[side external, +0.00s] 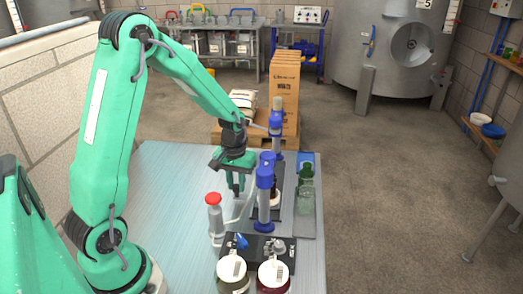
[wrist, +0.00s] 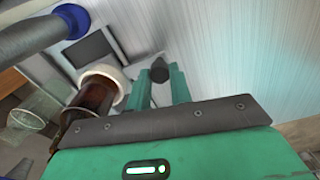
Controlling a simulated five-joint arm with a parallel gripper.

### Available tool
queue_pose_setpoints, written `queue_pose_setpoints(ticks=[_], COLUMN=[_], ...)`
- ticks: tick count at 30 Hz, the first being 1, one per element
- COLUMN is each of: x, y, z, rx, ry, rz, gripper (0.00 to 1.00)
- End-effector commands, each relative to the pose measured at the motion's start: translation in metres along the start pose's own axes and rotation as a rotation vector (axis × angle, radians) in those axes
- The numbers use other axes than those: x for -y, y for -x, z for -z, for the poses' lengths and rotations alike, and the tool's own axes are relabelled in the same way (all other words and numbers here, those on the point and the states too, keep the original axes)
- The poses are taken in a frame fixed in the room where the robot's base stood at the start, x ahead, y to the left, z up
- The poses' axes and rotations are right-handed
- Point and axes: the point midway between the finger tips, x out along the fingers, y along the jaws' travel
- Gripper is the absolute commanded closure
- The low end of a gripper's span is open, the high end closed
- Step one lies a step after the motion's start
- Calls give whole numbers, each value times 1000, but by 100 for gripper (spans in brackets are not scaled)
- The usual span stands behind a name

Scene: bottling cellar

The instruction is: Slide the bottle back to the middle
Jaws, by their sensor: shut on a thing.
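The brown bottle with a white collar (wrist: 98,93) shows in the wrist view, just left of my fingers and close to them. In the side view it is mostly hidden behind a grey post with blue ends. My gripper (wrist: 160,82) is shut on a small dark peg (wrist: 159,70) between its green fingertips. In the side view my gripper (side external: 236,185) points down over the table, left of the dark plates and posts. Whether the peg or fingers touch the bottle cannot be told.
Grey posts with blue ends (side external: 264,205) stand right of my gripper. Two lidded jars (side external: 232,270) are nearest. The table's left part is clear.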

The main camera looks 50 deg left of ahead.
Motion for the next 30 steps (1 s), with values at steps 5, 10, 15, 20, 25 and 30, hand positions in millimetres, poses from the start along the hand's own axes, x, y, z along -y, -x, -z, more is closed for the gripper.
queue_pose_setpoints(ticks=[5, 10, 15, 20, 25, 30], x=[4, 7, 9, 12, 14, 15], y=[0, 0, 0, 0, 0, 0], z=[16, 30, 45, 58, 70, 76], rx=[4, 6, 5, 6, 6, 7], ry=[4, 5, 5, 6, 5, 5], rz=[2, 2, 2, 2, 2, 3], gripper=[100, 100, 100, 100, 100, 100])
